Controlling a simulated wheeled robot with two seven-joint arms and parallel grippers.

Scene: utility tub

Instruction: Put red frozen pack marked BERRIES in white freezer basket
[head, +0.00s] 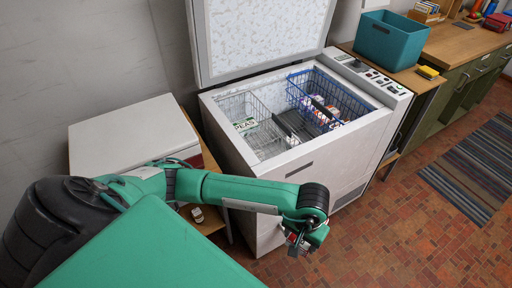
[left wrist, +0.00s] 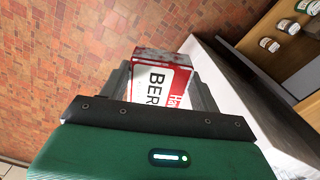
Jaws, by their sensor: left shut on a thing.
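The red and white pack marked BER (left wrist: 160,82) is between the jaws of my left gripper (left wrist: 160,90) in the left wrist view; the rest of its lettering is hidden. In the head view my left gripper (head: 300,240) hangs outside the freezer's front wall, above the brick floor. It is shut on the pack, which barely shows there. The white freezer basket (head: 240,106) is in the left part of the open chest freezer (head: 318,155). It has a white pack with green lettering (head: 245,124) in it. My right gripper is not in view.
A blue wire basket (head: 345,97) with several packs fills the freezer's right part. The raised lid (head: 265,35) stands behind. A teal bin (head: 390,40) is on the side table. A small table with jars (left wrist: 280,35) is near the freezer.

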